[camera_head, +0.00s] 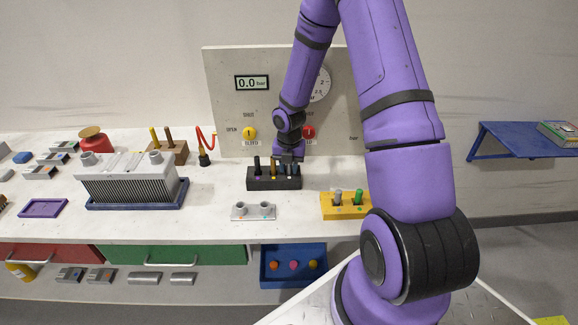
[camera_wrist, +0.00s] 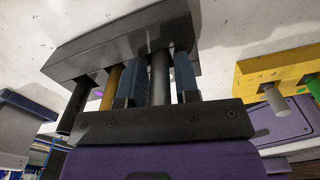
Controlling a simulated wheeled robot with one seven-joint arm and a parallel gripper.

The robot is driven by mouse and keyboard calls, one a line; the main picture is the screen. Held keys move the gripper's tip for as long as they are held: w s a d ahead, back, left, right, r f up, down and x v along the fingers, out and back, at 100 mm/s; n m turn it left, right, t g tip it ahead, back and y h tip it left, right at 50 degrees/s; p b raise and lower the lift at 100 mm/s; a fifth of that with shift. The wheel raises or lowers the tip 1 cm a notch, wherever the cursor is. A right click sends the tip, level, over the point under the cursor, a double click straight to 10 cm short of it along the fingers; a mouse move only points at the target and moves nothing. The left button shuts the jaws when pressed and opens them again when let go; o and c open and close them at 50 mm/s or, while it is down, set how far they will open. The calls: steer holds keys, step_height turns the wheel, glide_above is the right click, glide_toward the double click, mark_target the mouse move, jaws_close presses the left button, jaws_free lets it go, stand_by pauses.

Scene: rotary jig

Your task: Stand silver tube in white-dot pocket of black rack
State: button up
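The black rack (camera_head: 262,184) stands on the bench below the grey panel. It also fills the upper middle of the wrist view (camera_wrist: 120,40). My gripper (camera_head: 290,166) points down over the rack's right part. In the wrist view its two fingers (camera_wrist: 160,90) stand close on either side of a grey metallic tube, which looks like the silver tube (camera_wrist: 160,78). The tube's far end meets the rack; how deep it sits is unclear. A black tube (camera_head: 257,164) and a gold tube (camera_head: 273,166) stand to the left in the rack.
A yellow rack (camera_head: 345,210) with a grey tube (camera_head: 338,196) and a green tube (camera_head: 358,196) stands to the right. A small grey block (camera_head: 254,213) with two posts lies in front. A finned unit (camera_head: 128,180) is left. A blue bin (camera_head: 293,266) sits below the bench.

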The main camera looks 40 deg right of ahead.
steer(key=shift+o, duration=0.9)
step_height(320, 180, up, 12)
steer(key=shift+r, duration=0.25)
steer(key=s+a+r+m+t+h, duration=0.1)
steer(key=s+a+r+m, duration=0.1)
steer(key=s+r+m, duration=0.3)
steer(key=s+a+r+m, duration=0.2)
steer(key=a+r+m, duration=0.15)
steer(key=r, duration=0.35)
steer(key=s+a+r+m+t+h, duration=0.1)
steer(key=s+r+m, duration=0.2)
steer(key=r+m, duration=0.3)
steer(key=s+a+r+m+t+y, duration=0.1)
steer(key=s+a+r+m, duration=0.2)
steer(key=s+m, duration=0.3)
steer(key=s+a+r+m+t+y, duration=0.1)
steer(key=s+a+r+m+t, duration=0.1)
steer(key=s+r+m, duration=0.4)
steer(key=s+a+m, duration=0.1)
steer(key=s, duration=0.3)
steer(key=shift+s, duration=0.35)
